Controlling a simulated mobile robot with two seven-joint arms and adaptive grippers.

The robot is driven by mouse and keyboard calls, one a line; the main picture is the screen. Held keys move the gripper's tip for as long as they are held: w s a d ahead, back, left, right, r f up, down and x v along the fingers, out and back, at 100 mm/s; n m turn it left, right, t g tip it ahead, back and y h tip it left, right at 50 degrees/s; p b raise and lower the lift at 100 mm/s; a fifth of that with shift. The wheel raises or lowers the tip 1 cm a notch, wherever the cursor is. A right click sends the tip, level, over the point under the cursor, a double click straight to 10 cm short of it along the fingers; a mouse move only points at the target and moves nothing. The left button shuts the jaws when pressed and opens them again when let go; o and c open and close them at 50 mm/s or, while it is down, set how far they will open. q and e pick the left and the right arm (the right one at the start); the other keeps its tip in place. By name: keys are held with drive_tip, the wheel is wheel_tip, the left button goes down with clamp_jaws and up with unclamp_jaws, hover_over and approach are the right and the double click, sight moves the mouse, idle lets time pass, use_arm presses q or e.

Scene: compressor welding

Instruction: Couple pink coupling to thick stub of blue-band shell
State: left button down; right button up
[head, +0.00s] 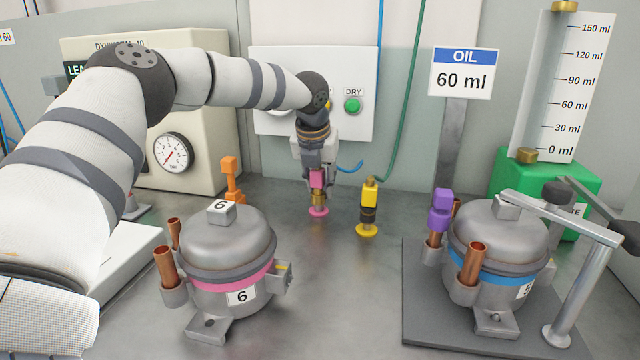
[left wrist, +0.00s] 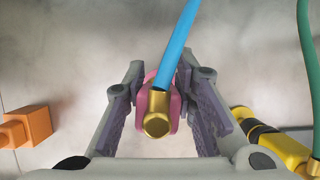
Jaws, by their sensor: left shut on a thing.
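The pink coupling (head: 317,180) stands upright at the back middle of the bench, over a pink disc (head: 318,211). My left gripper (head: 316,172) reaches down from above and is shut on it. In the left wrist view, the pink coupling (left wrist: 160,105) with its brass end and blue hose sits between the fingers of my left gripper (left wrist: 165,115). The blue-band shell (head: 497,246) stands at the right on a dark plate. An open copper stub (head: 471,262) rises at its front left; a purple piece (head: 440,210) sits on a stub behind. My right gripper is out of view.
A pink-band shell (head: 226,255) with copper stubs stands front left. A yellow coupling (head: 369,205) with a green hose stands right of my gripper; an orange piece (head: 231,178) stands left. A metal clamp arm (head: 560,217) reaches over the blue-band shell. Bench between the shells is clear.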

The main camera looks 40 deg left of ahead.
use_arm(q)
drive_tip(key=shift+r+p, duration=0.35)
drive_tip(key=shift+r, duration=1.9)
drive_tip(key=c, duration=2.2)
unclamp_jaws()
clamp_jaws()
